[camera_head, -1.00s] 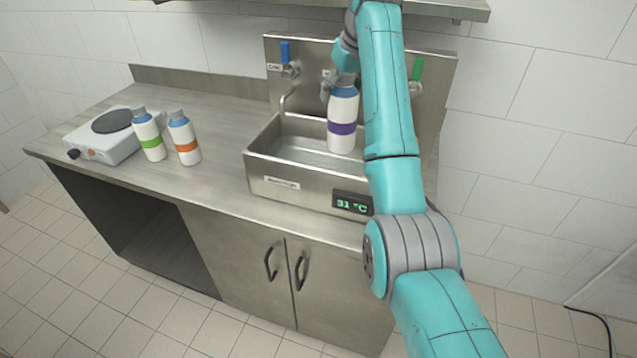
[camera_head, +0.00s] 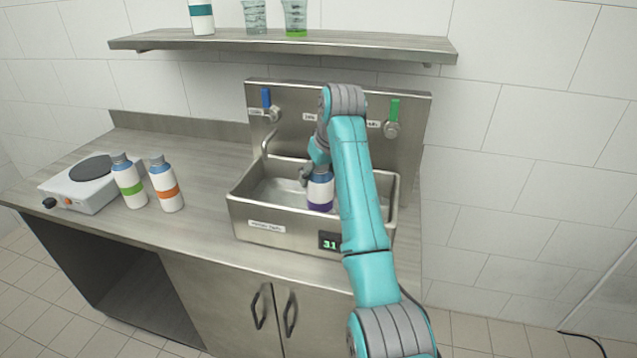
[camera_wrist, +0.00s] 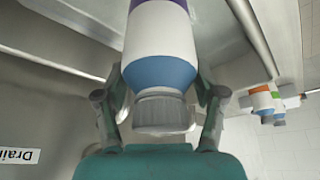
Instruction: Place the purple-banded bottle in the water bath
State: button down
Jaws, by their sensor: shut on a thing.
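The purple-banded bottle (camera_head: 320,190) is white with a blue shoulder and grey cap. It is upright inside the steel water bath (camera_head: 262,228), its lower end hidden behind the bath's front wall. I cannot tell whether it touches the bath floor. My gripper (camera_head: 312,172) is shut on the bottle near its top, partly hidden by my arm. In the wrist view my gripper's fingers (camera_wrist: 160,95) are on both sides of the bottle (camera_wrist: 160,35) at its blue shoulder and cap. The bath's display reads 31, its right part hidden.
A green-banded bottle (camera_head: 129,184) and an orange-banded bottle (camera_head: 166,186) stand left of the bath, beside a hot plate (camera_head: 75,190). A shelf (camera_head: 290,44) hangs above with a teal-banded bottle (camera_head: 201,16) and two beakers. A faucet (camera_head: 268,143) and valve handles are behind the bath.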

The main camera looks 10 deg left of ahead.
jog(key=shift+f, duration=1.15)
jog(key=shift+c, duration=0.6)
grip_release()
jog(key=shift+f, duration=0.1)
